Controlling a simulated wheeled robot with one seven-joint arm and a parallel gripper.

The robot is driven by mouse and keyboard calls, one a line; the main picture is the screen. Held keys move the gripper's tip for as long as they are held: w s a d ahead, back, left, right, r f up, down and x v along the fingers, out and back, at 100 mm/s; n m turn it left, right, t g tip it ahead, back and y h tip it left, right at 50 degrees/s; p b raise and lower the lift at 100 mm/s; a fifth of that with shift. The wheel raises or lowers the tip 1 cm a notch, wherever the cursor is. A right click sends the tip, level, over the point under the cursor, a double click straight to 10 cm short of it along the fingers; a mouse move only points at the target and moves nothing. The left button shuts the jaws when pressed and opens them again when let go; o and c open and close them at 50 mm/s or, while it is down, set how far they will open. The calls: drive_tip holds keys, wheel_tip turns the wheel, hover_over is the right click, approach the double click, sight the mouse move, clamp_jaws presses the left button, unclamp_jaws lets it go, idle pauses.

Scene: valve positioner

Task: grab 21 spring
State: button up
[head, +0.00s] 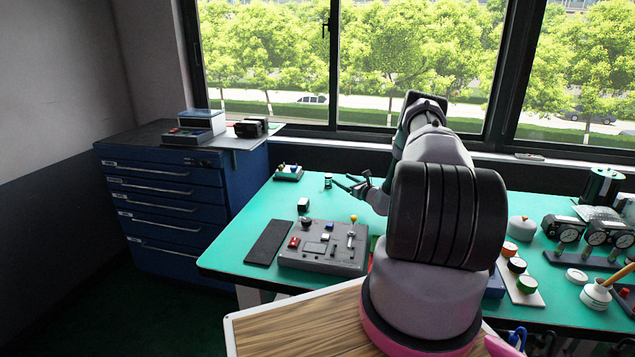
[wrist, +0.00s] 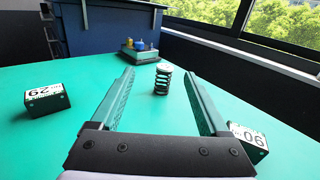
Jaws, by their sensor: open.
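A small dark coil spring (wrist: 162,80) with a pale top stands upright on the green table top. It appears in the wrist view between the two finger lines, near the fingertips and apart from both. In the head view the spring (head: 328,181) stands near the table's far left edge, just left of my gripper (head: 351,184). My gripper (wrist: 159,74) is open and empty, low over the table, its fingers pointing towards the spring. No number 21 is readable on the spring.
In the wrist view, a black numbered block (wrist: 47,100) lies left of my fingers. Another numbered block (wrist: 249,141) sits close by the right finger. A small tray with knobs (wrist: 140,50) is beyond the spring. A grey control box (head: 325,247) stands nearer me.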

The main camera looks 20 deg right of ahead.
sight(331, 177)
drive_tip(key=shift+d+f+m+h, duration=0.2)
drive_tip(key=shift+d+f+m, duration=0.05)
drive_tip(key=shift+f, duration=0.35)
drive_tip(key=shift+d+f+m+h, duration=0.2)
drive_tip(key=shift+f+m, duration=0.05)
drive_tip(key=shift+f, duration=0.3)
drive_tip(key=shift+w+f, duration=0.1)
drive_tip(key=shift+f, duration=0.25)
drive_tip(key=x, duration=1)
drive_tip(key=shift+w+a, duration=0.1)
drive_tip(key=shift+w, duration=0.15)
clamp_jaws()
